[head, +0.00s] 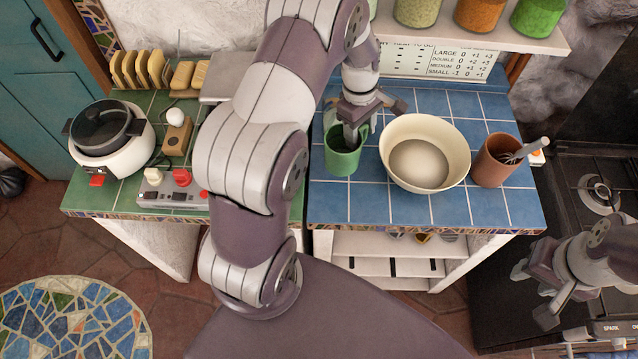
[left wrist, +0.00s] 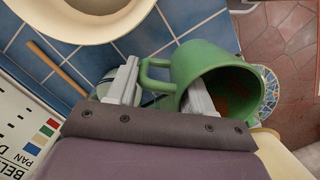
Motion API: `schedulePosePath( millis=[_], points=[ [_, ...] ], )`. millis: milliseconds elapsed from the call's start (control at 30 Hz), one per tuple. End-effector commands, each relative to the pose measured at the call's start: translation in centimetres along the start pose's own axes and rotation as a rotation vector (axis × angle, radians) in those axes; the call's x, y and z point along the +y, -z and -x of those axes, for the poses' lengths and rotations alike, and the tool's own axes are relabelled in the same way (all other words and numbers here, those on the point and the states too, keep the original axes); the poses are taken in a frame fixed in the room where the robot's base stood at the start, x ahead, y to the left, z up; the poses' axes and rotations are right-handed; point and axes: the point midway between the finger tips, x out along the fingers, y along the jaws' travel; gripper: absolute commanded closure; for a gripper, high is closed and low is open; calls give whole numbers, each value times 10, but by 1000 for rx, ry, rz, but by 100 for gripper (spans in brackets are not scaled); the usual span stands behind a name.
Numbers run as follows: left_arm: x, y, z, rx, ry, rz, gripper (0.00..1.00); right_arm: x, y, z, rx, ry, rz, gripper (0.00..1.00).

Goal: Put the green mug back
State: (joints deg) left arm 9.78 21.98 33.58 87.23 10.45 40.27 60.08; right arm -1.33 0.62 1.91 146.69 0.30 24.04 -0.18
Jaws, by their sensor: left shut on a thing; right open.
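The green mug (head: 342,160) is upright at the left part of the blue-tiled counter, left of the cream bowl. My left gripper (head: 352,132) reaches down to it from behind and is shut on it. In the left wrist view the mug (left wrist: 206,62) shows its open mouth and its handle; one finger is at the mouth and the other is on the handle side. I cannot tell whether its base touches the tiles. My right gripper (head: 540,289) is open and empty, low at the right, in front of the black stove.
A cream bowl (head: 453,178) stands close to the right of the mug, then a terracotta pot (head: 492,165) with a whisk. A shelf with jars (head: 417,10) is above the back. The green-tiled counter at left holds a cooker (head: 85,158) and toast. Blue tiles in front are clear.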

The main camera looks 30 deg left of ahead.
Motion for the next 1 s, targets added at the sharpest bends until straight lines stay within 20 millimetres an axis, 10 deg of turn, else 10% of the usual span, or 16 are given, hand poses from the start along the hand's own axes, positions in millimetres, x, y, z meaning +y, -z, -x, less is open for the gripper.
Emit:
schedulePosePath(
  millis=[433,867,900,1000],
  points=[
    [-2,10,-83,-1,3,2,100,0,3,26,1,0,0,57],
    [-2,12,-97,0,1,1,100,0,3,22,0,0,0,57],
    [-2,12,-95,0,1,1,36,0,3,23,0,0,0,57],
    [-2,12,-95,0,1,1,23,0,3,23,0,0,0,57]
  ],
)
